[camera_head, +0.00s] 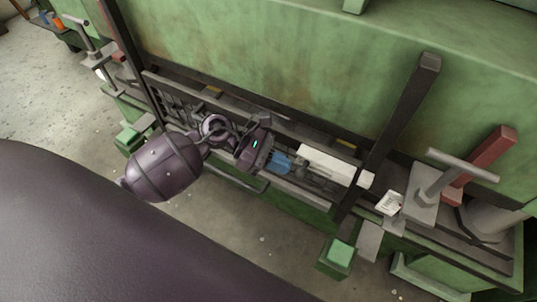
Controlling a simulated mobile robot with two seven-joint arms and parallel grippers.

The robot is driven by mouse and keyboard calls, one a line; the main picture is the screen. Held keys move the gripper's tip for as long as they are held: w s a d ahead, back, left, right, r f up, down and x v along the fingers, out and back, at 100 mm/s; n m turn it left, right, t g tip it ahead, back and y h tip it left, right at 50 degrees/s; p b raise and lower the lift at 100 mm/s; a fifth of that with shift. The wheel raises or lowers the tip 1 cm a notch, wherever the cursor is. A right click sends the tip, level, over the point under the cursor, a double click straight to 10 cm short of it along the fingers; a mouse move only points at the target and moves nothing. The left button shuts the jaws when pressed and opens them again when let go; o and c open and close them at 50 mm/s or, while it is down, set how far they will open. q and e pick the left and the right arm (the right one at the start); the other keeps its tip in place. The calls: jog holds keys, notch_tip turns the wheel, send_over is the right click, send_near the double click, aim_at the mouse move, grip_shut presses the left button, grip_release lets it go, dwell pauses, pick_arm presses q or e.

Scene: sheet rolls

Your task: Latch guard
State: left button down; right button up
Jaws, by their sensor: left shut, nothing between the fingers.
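The guard appears to be the dark metal frame with a slanted arm (400,120) at right, another dark arm (136,70) at left and a long rail across the green machine's front. My left gripper (266,154) is shut and empty at the middle of this front, over the slot behind the rail. A small blue piece (281,163) shows right beside its tip; I cannot tell whether they touch. A white block (328,164) lies to the right of it. I cannot make out a latch for certain. My right gripper is out of view.
The green machine (270,60) fills the back. A grey T-handle (462,165) and a red bar (488,158) stand at right, and another grey handle (88,37) at left. A green block (338,257) juts out in front. The concrete floor (235,228) is clear.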

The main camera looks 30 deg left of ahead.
aim_at(298, 172)
pick_arm(q)
jog(key=shift+d+f, duration=0.1)
jog(key=shift+d, duration=0.2)
jog(key=shift+d, duration=2.3)
